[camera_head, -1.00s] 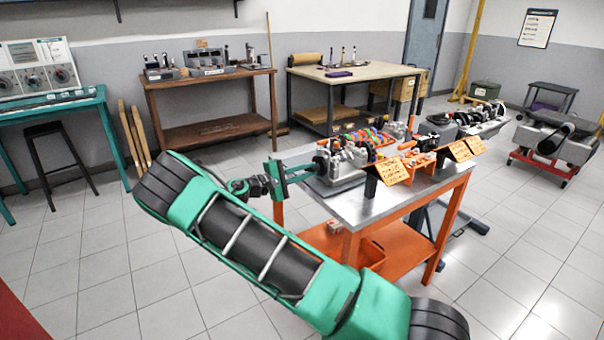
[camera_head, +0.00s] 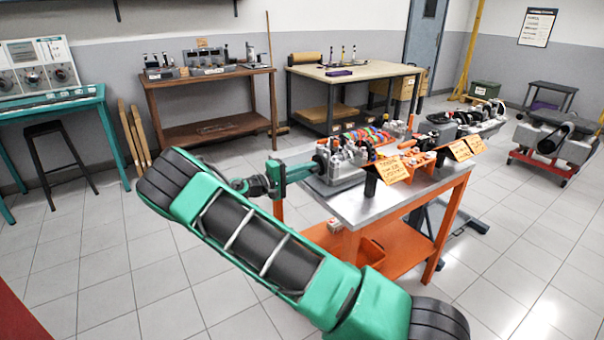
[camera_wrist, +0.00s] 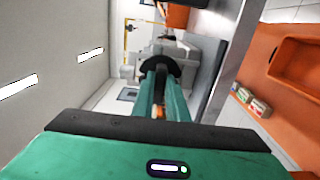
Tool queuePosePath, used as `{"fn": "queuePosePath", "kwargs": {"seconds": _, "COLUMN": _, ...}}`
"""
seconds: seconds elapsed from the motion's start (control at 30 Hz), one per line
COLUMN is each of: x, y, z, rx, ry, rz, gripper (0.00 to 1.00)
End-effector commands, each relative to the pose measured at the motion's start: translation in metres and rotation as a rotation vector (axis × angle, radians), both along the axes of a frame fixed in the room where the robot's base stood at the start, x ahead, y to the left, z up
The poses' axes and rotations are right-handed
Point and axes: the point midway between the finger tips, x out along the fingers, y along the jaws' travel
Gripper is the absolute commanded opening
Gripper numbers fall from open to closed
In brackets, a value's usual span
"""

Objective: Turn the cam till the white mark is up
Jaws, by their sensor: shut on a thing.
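The cam unit (camera_head: 346,168) is a grey metal assembly at the near left end of the steel-topped bench in the head view. A black round piece (camera_wrist: 158,56) on its end faces my gripper in the wrist view. My green gripper (camera_head: 312,170) reaches in from the left, its fingers shut on the cam's end. In the wrist view the gripper (camera_wrist: 161,72) covers most of what it grips. I cannot make out the white mark in either view.
The orange-framed bench (camera_head: 357,208) carries orange label signs (camera_head: 392,169) close right of the cam unit. An orange bin (camera_head: 371,254) sits on its lower shelf. Wooden (camera_head: 205,80) and pale-topped (camera_head: 352,76) tables stand behind.

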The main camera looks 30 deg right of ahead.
Motion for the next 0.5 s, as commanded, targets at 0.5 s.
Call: {"fn": "queuePosePath", "kwargs": {"seconds": 0.5, "x": 0.0001, "y": 0.0007, "z": -0.0019, "rx": 0.003, "ry": 0.004, "rz": 0.001, "gripper": 0.32}}
